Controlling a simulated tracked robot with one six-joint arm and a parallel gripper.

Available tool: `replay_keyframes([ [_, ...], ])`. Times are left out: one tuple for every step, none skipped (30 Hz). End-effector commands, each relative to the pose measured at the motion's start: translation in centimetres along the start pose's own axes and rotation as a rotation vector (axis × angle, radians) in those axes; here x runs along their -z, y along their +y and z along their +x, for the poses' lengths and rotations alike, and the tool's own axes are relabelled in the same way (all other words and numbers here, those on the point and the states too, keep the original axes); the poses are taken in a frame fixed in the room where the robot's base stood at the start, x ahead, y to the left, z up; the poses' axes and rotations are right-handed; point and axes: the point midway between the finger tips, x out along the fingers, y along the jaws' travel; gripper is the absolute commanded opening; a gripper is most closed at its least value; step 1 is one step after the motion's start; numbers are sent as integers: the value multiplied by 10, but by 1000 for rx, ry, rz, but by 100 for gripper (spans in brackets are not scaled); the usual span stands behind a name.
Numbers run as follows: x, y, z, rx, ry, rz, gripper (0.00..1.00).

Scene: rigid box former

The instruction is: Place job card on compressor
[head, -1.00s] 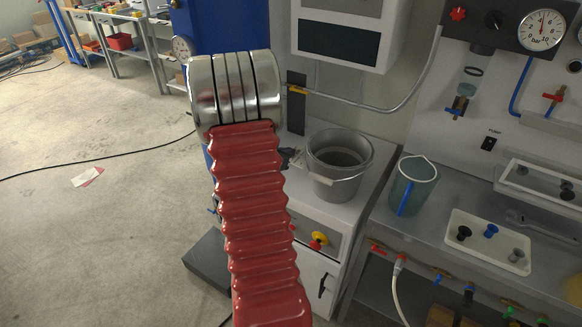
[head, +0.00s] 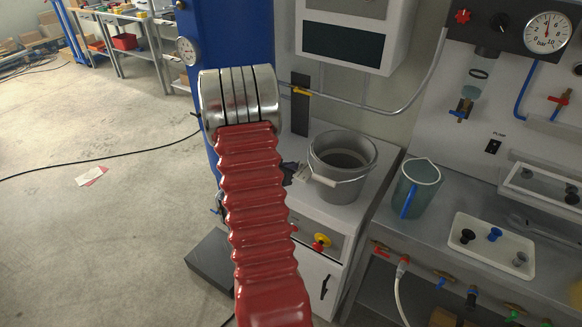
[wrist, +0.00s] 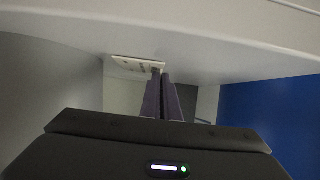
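A small pale card with faint print, which looks like the job card (wrist: 138,64), is at the fingertips of my gripper (wrist: 160,74) in the wrist view. The dark fingers are almost together, with the card's edge at their tips. In the head view my gripper (head: 289,173) is mostly hidden behind my red arm sleeve, left of the grey bucket. A pale piece, apparently the card (head: 307,172), shows beside it. A tall blue body (head: 228,35) with a round gauge stands behind my arm. I cannot tell whether it is the compressor.
The grey bucket (head: 343,160) stands on a white cabinet (head: 338,213). A jug (head: 416,188) and a white tray (head: 491,246) are on the bench to the right. A cable crosses the open floor at left, near a red-and-white sheet (head: 91,176).

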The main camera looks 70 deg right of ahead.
Motion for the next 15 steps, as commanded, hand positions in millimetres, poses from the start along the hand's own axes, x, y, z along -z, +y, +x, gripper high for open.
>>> replay_keyframes([
  [0, 0, 0, 0, 1, 0, 0],
  [0, 0, 0, 0, 1, 0, 0],
  [0, 0, 0, 0, 1, 0, 0],
  [0, 0, 0, 0, 1, 0, 0],
  [0, 0, 0, 0, 1, 0, 0],
  [0, 0, 0, 0, 0, 0, 0],
  [0, 0, 0, 0, 0, 0, 0],
  [-1, 0, 0, 0, 0, 0, 0],
  [-1, 0, 1, 0, 0, -1, 0],
  [-2, 0, 1, 0, 0, -1, 0],
  [-1, 0, 1, 1, 1, 0, 4],
  [-1, 0, 1, 1, 1, 0, 7],
  [-1, 0, 1, 1, 0, 0, 9],
  [-1, 0, 1, 1, 0, 0, 11],
  [-1, 0, 1, 1, 0, 0, 14],
])
